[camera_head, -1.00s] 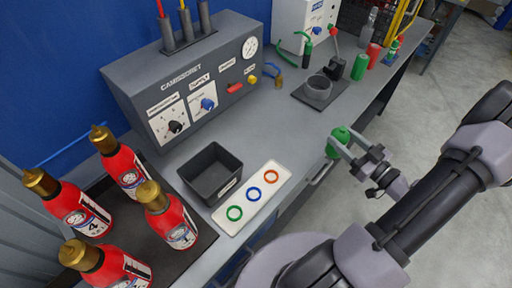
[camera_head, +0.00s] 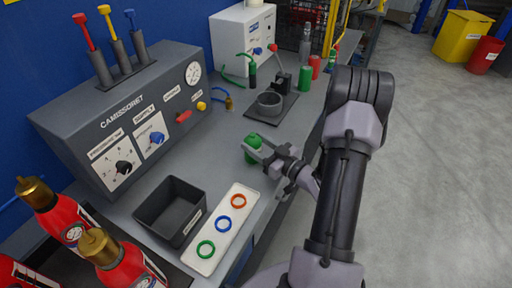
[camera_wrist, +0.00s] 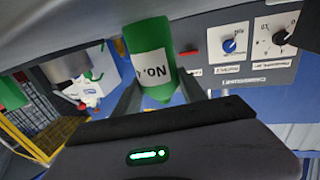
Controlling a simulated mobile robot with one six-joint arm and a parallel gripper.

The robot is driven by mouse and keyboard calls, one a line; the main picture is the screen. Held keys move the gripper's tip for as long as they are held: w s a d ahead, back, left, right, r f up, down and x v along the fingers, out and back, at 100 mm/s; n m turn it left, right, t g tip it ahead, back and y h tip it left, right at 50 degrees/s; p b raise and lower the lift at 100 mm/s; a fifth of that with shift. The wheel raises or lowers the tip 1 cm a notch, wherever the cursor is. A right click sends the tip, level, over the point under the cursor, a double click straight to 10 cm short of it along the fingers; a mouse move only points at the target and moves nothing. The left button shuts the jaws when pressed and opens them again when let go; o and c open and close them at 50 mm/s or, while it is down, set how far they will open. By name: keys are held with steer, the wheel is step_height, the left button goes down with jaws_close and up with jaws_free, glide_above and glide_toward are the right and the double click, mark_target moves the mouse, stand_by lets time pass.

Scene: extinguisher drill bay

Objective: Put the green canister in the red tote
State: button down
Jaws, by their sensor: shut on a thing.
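A green canister (camera_wrist: 150,50) with a white label is between the two fingers of my gripper (camera_wrist: 158,85) in the wrist view. In the head view the same green canister (camera_head: 252,143) shows at the tip of my gripper (camera_head: 259,151), near the bench's front edge. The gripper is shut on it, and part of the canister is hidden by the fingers. A red tote (camera_head: 485,56) stands on the floor at the far right, well away from my gripper. Its inside is hard to make out.
A yellow bin (camera_head: 463,37) stands beside the red tote. Another green cylinder (camera_head: 305,78) stands at the back of the bench. A dark box (camera_head: 172,208), a white tray with rings (camera_head: 221,228) and red extinguishers (camera_head: 118,264) are nearer. The grey floor (camera_head: 430,170) is clear.

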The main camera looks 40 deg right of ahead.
steer(key=shift+r, duration=0.15)
steer(key=c, duration=0.6)
jaws_free()
steer(key=shift+c, duration=0.2)
